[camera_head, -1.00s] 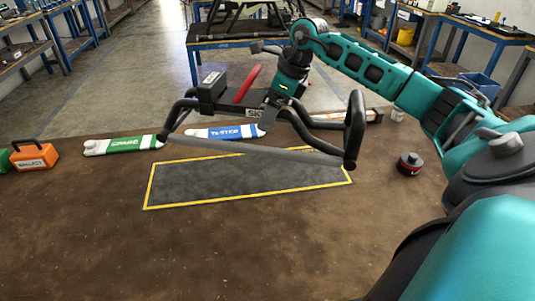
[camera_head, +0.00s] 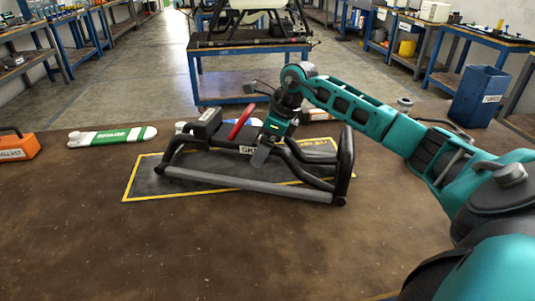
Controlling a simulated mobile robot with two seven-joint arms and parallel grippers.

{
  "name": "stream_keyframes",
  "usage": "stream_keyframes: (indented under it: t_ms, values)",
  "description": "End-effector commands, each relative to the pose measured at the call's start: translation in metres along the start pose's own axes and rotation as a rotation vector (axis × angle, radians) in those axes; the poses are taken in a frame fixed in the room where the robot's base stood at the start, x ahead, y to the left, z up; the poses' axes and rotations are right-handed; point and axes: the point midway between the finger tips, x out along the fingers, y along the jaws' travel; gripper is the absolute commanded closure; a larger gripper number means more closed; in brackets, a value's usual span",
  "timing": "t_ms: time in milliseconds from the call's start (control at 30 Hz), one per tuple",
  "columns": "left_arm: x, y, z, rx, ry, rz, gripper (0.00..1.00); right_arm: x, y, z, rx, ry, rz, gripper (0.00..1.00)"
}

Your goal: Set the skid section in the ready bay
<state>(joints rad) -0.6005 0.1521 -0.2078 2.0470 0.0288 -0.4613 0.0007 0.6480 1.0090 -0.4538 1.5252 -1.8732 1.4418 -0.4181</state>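The skid section (camera_head: 240,186), a dark tubular frame with a grey front bar, a black box, a red piece and a partly covered label, is low over the ready bay. The bay is a dark mat with a yellow outline (camera_head: 143,199). The skid's right front end reaches past the bay's front line in the picture. I cannot tell whether the whole frame touches the mat. My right gripper (camera_head: 263,153) is at the middle of the skid and looks shut on it, with one finger showing beside the label. My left gripper is not in view.
A green-and-white labelled piece (camera_head: 112,136) lies left of the bay; another is mostly hidden behind the skid. An orange case (camera_head: 15,147) stands at the far left. A blue bin (camera_head: 478,97) stands at the back right. The table's front is clear.

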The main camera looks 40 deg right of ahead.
Motion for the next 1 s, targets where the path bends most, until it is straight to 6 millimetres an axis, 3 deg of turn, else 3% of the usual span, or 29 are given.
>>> stream_keyframes:
  t_ms: [67, 233, 433, 467, 500, 833, 1000]
  values:
    - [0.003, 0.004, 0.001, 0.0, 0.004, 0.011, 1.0, 0.007, 0.0, -0.001, 0.0, -0.006, -0.004, 0.67]
    - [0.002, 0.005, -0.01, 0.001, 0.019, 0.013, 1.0, 0.005, 0.0, 0.0, -0.001, -0.006, -0.004, 0.67]
    - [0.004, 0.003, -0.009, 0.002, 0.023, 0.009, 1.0, 0.009, 0.0, -0.001, -0.001, -0.005, -0.004, 0.67]
    - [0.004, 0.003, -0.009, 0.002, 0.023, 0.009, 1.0, 0.01, 0.0, -0.003, 0.0, -0.001, -0.001, 0.04]
    - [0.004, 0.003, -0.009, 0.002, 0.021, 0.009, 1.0, 0.01, 0.0, -0.002, 0.0, -0.001, -0.001, 0.0]
    - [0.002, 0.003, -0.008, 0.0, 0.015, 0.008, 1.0, 0.003, 0.0, -0.001, -0.001, -0.001, -0.003, 0.0]
    - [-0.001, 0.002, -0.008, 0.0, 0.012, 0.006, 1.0, -0.025, -0.001, -0.001, -0.001, -0.002, -0.006, 0.0]
